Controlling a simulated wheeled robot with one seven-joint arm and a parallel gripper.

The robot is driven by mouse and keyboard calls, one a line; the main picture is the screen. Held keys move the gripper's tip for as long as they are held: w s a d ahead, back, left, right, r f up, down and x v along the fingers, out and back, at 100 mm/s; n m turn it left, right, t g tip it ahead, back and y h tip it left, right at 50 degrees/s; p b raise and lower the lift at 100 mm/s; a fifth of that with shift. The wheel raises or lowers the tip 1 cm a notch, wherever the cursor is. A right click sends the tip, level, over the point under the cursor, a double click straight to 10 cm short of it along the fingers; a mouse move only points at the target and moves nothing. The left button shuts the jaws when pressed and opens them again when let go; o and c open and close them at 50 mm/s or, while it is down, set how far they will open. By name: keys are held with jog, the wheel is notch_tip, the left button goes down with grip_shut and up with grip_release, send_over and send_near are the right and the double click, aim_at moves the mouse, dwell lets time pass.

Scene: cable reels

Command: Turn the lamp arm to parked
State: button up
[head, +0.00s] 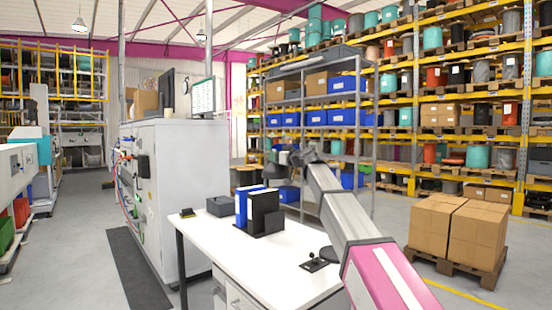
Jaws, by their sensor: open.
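I cannot pick out a lamp arm with certainty. A small black plate with an upright knob (315,263) lies on the white table (215,237) near its right side. A dark rounded part shows just right of it, partly hidden behind my arm. My arm reaches up from the bottom right across the table's right side. My gripper (283,158) is at its far end, small and dark, above and beyond the binders. It is open, and nothing shows between its fingers.
A blue binder (242,207) and a black binder (264,212) stand on the table, with a grey box (221,206) beside them. A light grey cabinet (190,165) is behind left. Cartons (432,224) sit on a pallet at right. The left floor is open.

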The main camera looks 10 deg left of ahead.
jog(key=shift+w+a, duration=0.15)
jog(key=shift+a, duration=0.1)
jog(key=shift+c, duration=0.3)
grip_shut()
jog(key=shift+w+a+t, duration=0.1)
jog(key=shift+w+t, duration=0.2)
jog(key=shift+w, duration=0.2)
jog(key=w+d+m+t+h, duration=0.2)
jog(key=w+m+h, duration=0.3)
jog(key=w, duration=0.5)
jog(key=w+d+m+t+h, duration=0.3)
jog(key=w+m+t+h, duration=0.2)
jog(key=w+h, duration=0.3)
jog(key=shift+w+d+t, duration=0.3)
jog(key=shift+w, duration=1.45)
